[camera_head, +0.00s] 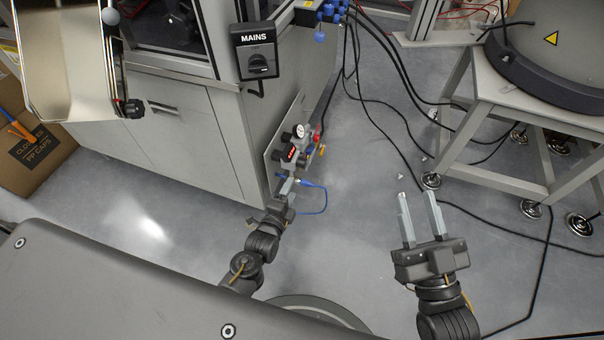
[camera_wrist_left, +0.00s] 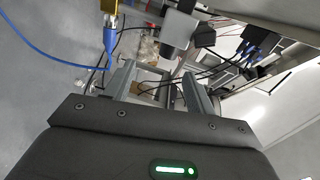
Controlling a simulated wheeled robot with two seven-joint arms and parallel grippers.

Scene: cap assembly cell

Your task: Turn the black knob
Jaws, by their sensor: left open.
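A black cylindrical knob (camera_wrist_left: 180,30) shows in the left wrist view, just beyond and above my left gripper (camera_wrist_left: 158,72). The gripper's two grey fingers are apart with nothing held between them; I cannot tell whether one touches the knob. In the head view my left gripper (camera_head: 286,188) is just below the valve and gauge assembly (camera_head: 298,148) on the cabinet's side. The gripper and fittings partly hide that knob there. Another black rotary knob (camera_head: 258,65) is on the MAINS box (camera_head: 259,42). My right gripper (camera_head: 416,197) is open and empty above the floor.
A blue hose (camera_head: 324,200) loops beside my left gripper and shows in the left wrist view (camera_wrist_left: 35,45). A grey cabinet (camera_head: 190,140) stands left of the valves. Black cables (camera_head: 385,145) trail over the floor towards a wheeled stand (camera_head: 490,155) at right.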

